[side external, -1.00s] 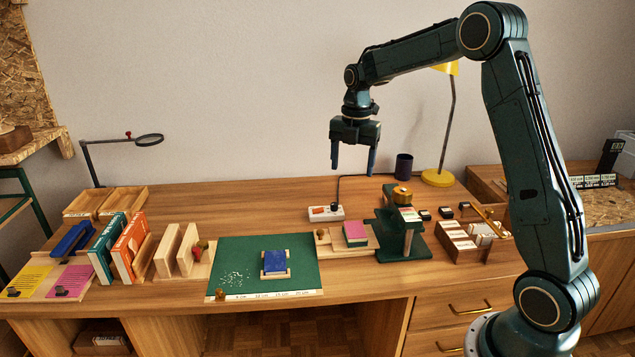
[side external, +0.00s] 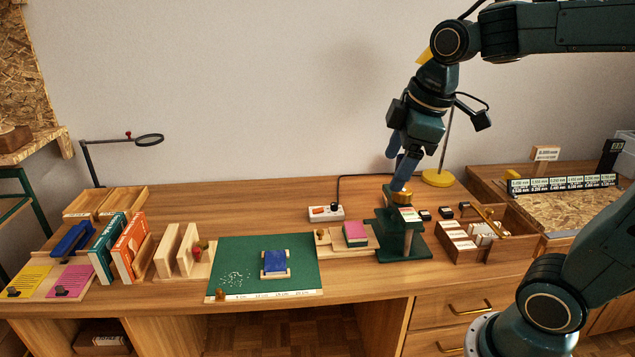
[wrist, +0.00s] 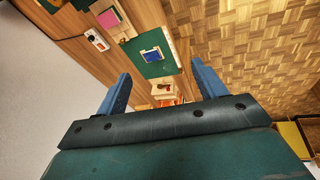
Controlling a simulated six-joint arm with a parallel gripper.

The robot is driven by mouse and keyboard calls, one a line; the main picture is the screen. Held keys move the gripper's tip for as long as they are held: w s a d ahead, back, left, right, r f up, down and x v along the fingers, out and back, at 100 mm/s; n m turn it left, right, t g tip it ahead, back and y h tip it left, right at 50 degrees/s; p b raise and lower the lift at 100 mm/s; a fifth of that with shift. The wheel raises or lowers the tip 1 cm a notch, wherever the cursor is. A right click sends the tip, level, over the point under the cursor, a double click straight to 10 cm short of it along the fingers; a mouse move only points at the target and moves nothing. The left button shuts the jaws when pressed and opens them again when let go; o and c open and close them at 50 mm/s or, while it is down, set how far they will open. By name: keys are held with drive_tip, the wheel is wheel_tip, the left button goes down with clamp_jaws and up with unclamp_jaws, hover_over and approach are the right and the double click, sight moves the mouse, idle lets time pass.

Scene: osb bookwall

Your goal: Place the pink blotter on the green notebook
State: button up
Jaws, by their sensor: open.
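A flat pink piece, which looks like the pink blotter (side external: 355,229), lies on top of a green piece that looks like the green notebook (side external: 356,242). The green shows as a band along the lower edge, and the stack sits on a light wooden board right of the green mat. The pink piece also shows in the wrist view (wrist: 109,18), at the top left. My gripper (side external: 398,172) is open and tilted, up and to the right of the stack. In the side view its lower finger overlaps the brass top of the green press; I cannot tell whether they touch. Nothing shows between the fingers (wrist: 161,72).
The green press (side external: 418,243) stands just right of the stack. A blue pad (side external: 274,261) lies on the green mat (side external: 225,258). A white power strip (side external: 326,214) is behind, and a wooden box (side external: 462,258) is at right. The back middle of the desk is clear.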

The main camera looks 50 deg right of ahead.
drive_tip(key=s+a+f+m+t, duration=0.1)
drive_tip(key=s+a+f+m, duration=0.1)
drive_tip(key=s+m, duration=0.5)
drive_tip(key=s+a, duration=0.1)
drive_tip(key=s, duration=0.1)
drive_tip(key=shift+s+f+t, duration=0.25)
drive_tip(key=shift+s+t, duration=0.15)
